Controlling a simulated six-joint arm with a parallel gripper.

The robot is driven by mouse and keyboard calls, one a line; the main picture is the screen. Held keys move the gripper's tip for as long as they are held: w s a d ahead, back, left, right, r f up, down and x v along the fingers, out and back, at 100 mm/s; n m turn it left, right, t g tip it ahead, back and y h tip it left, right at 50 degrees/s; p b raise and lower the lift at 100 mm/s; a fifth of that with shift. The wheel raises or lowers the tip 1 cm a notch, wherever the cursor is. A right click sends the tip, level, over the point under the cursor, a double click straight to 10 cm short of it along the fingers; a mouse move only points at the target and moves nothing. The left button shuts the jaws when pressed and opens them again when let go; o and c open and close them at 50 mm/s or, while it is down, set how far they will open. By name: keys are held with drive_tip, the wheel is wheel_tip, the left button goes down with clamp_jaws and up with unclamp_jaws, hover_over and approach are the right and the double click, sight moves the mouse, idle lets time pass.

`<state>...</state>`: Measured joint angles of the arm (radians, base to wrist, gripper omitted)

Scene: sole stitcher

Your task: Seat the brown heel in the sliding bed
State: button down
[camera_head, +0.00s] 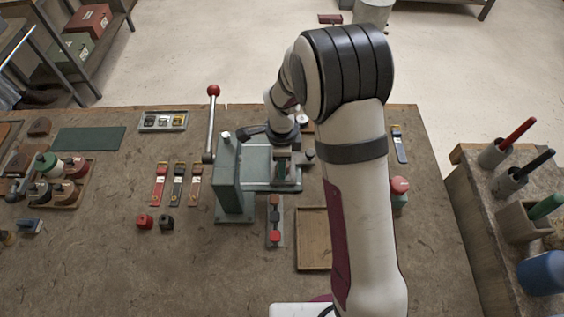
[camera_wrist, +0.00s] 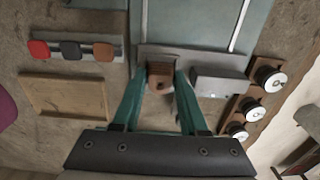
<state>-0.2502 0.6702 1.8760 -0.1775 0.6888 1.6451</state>
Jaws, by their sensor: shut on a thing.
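My gripper (camera_wrist: 160,82) has its two teal fingers closed on the sides of a small brown heel (camera_wrist: 159,70) in the wrist view. The heel is at the grey sliding bed (camera_wrist: 158,49), right by its near end; I cannot tell whether it rests fully down in it. In the head view my gripper (camera_head: 281,170) reaches down over the sliding bed (camera_head: 293,183) of the green stitcher (camera_head: 232,178), and the held heel is hard to make out there.
A rack with red, dark and brown pieces (camera_head: 275,221) lies in front of the bed. An empty wooden tray (camera_head: 312,240) is beside it. The stitcher's red-knobbed lever (camera_head: 211,120) stands upright. A grey block (camera_wrist: 222,81) sits right of the heel, close to my finger.

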drive_tip(key=shift+f, duration=0.4)
idle(0.4)
drive_tip(key=c, duration=0.7)
unclamp_jaws()
drive_tip(key=shift+r, duration=5.5)
